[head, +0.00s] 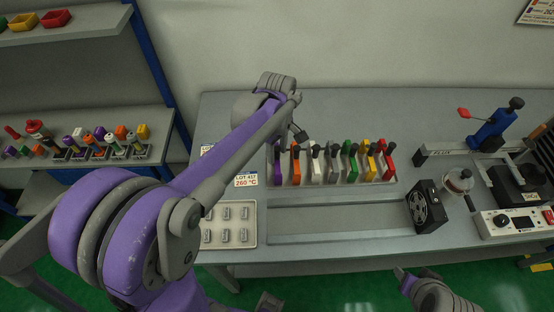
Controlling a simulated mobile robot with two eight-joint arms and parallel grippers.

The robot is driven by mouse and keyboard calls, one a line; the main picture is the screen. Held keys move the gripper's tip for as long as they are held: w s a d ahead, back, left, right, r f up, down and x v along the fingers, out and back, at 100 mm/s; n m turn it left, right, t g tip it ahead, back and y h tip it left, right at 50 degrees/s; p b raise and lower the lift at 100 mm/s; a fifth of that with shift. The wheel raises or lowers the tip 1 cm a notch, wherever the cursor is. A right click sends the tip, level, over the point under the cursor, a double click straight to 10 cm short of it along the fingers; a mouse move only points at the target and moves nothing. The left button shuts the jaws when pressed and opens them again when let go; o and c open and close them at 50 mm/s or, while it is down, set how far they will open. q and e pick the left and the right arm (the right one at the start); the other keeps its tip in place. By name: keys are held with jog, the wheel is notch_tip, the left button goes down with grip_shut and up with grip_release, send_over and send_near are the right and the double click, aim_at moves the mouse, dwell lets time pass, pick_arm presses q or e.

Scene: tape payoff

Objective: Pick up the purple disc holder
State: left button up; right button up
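The purple disc holder (277,170) stands at the left end of a row in a grey rack on the bench. Its upper part is dark. My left arm reaches over the bench from the left, and my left gripper (299,134) is just above and slightly right of the purple holder, near the orange one. It looks apart from the holder, and its finger gap cannot be made out. Part of my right gripper (404,276) shows at the bottom, in front of the bench edge, far from the holder; its fingers are not clear.
Orange (295,165), white (315,166), grey, green, yellow and red (388,160) holders stand close beside it. A grey tray (229,240) lies front left. A black fan box (427,207) and a control box (515,221) stand right. The front bench strip is clear.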

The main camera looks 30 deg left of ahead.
pick_arm(q)
grip_shut()
